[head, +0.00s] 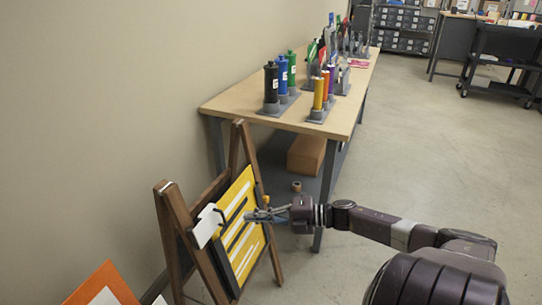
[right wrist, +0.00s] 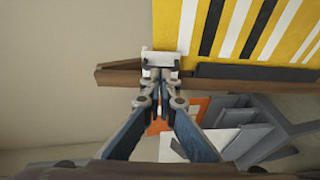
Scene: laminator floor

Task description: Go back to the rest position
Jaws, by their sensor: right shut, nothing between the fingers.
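My right gripper (head: 262,214) reaches in from the right in front of a wooden easel (head: 178,220). The easel holds a yellow board (head: 240,222) with black and white stripes. In the right wrist view the fingers (right wrist: 161,88) are together and empty, just below a small white piece (right wrist: 160,58) at the edge of the yellow board (right wrist: 245,30). The white piece (head: 207,226) also shows in the head view, at the board's left side. I cannot tell whether the fingertips touch it. My left gripper is not in view.
A workbench (head: 225,101) with coloured cylinders on grey stands is behind the easel along the wall. A brown box (head: 306,155) sits under it. An orange panel (head: 104,284) is at lower left. A dark cart (head: 502,62) stands far right. The floor (head: 420,140) on the right is clear.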

